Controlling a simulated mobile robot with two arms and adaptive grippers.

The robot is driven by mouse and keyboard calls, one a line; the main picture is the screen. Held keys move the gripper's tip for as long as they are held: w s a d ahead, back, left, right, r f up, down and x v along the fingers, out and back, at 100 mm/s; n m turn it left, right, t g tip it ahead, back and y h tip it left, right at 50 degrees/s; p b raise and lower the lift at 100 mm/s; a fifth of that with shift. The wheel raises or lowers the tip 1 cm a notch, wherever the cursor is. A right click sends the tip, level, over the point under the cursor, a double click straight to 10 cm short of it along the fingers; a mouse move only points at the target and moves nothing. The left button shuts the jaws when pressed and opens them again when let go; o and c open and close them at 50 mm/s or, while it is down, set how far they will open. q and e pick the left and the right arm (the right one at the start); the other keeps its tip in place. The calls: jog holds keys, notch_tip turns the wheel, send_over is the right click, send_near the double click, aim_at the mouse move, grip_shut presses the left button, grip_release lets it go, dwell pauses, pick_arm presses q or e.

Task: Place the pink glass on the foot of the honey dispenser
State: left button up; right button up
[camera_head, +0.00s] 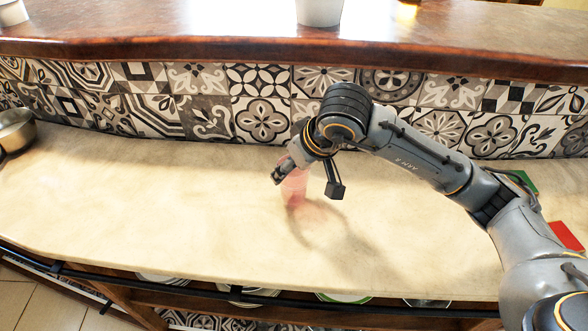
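The pink glass (295,192) is translucent and stands upright, or nearly so, at the middle of the cream counter; I cannot tell if its base touches the surface. My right gripper (281,172) reaches in from the right and is at the glass's upper part, overlapping it in the picture. Its fingers are mostly hidden by the wrist, so I cannot tell whether they are shut on the glass. My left gripper is not in view. No honey dispenser can be made out for sure; an amber thing (407,11) is cut off at the top edge.
The cream counter (130,205) is clear to the left of the glass. A metal bowl (15,130) stands at the far left. A raised wooden ledge (170,47) bears a white pot (319,11). Green (524,181) and red (566,236) items lie at right. Plates (343,297) show below.

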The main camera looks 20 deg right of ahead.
jog(key=shift+f, duration=0.8)
jog(key=shift+f, duration=0.25)
jog(key=o, duration=1.3)
jog(key=shift+r, duration=0.1)
